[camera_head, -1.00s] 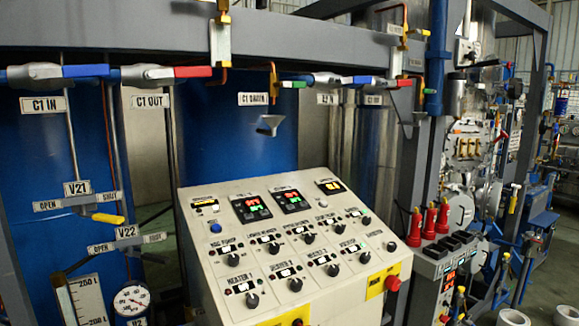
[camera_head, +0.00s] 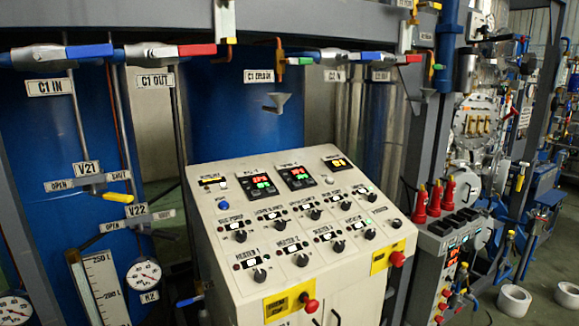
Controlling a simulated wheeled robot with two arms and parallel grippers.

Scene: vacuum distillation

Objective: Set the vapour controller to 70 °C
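The control panel (camera_head: 215,210) is a sloped cream console in the middle of the head view. Along its top are two black temperature controllers with red and green digits, a left controller (camera_head: 261,184) and a right controller (camera_head: 296,177). Their labels and digits are too small to read surely, so I cannot tell which one is the vapour controller. A smaller display with yellow digits (camera_head: 337,163) sits to their right. Neither of my grippers shows in this view.
Several black knobs fill the panel below the controllers. Red mushroom buttons (camera_head: 310,305) (camera_head: 397,259) stick out from its front. Valve pipes and blue columns (camera_head: 240,120) stand behind. Red-handled switches (camera_head: 434,200) stand to the right, with open floor and white rings (camera_head: 514,300) beyond.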

